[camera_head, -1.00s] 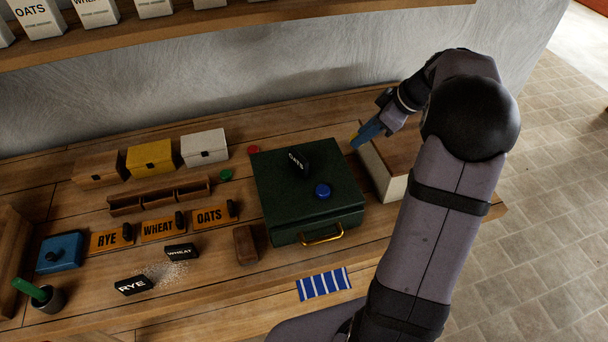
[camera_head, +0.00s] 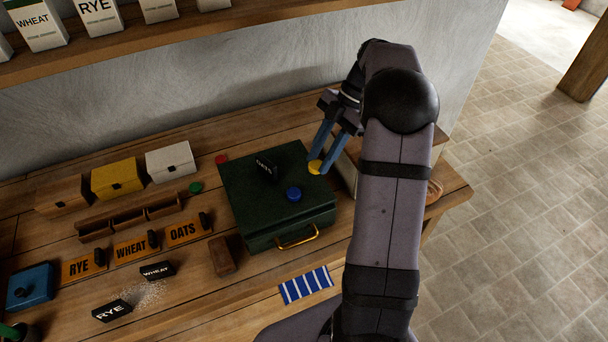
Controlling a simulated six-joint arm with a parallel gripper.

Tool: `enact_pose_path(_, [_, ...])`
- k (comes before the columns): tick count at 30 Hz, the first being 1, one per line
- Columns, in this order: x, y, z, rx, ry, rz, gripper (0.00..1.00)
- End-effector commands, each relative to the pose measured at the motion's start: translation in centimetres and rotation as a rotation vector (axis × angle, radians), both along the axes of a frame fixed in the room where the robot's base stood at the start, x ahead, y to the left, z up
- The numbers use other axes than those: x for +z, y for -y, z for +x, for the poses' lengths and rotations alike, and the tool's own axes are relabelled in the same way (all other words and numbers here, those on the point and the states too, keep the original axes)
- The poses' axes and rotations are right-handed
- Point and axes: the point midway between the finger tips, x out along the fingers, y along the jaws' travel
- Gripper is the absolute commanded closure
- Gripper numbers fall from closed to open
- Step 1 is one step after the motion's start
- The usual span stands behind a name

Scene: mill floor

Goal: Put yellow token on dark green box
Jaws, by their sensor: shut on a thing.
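The yellow token (camera_head: 314,167) is a small round disc at the tips of my gripper (camera_head: 321,158). My gripper's blue fingers are shut on it. The token appears at the right edge of the dark green box's lid; I cannot tell whether it touches the lid. The dark green box (camera_head: 247,208) is closed, with a brass handle on its front. A blue token (camera_head: 294,194) and a black OATS block (camera_head: 266,167) are on its lid.
A wooden-topped pale box (camera_head: 345,172) stands right of the green box, partly hidden by my arm. Red (camera_head: 222,159) and green (camera_head: 196,187) tokens lie to the left. A brown block (camera_head: 222,256) and blue striped cloth (camera_head: 306,285) lie nearer the front.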

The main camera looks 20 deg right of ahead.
Motion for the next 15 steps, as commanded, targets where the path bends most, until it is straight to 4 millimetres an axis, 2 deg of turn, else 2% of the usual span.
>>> enact_pose_path(7, [-3.3, 0.0, 0.0, -0.002, -0.003, 0.001, 0.93])
enact_pose_path(15, [-4.2, 0.0, 0.0, -0.002, 0.000, 0.000, 0.93])
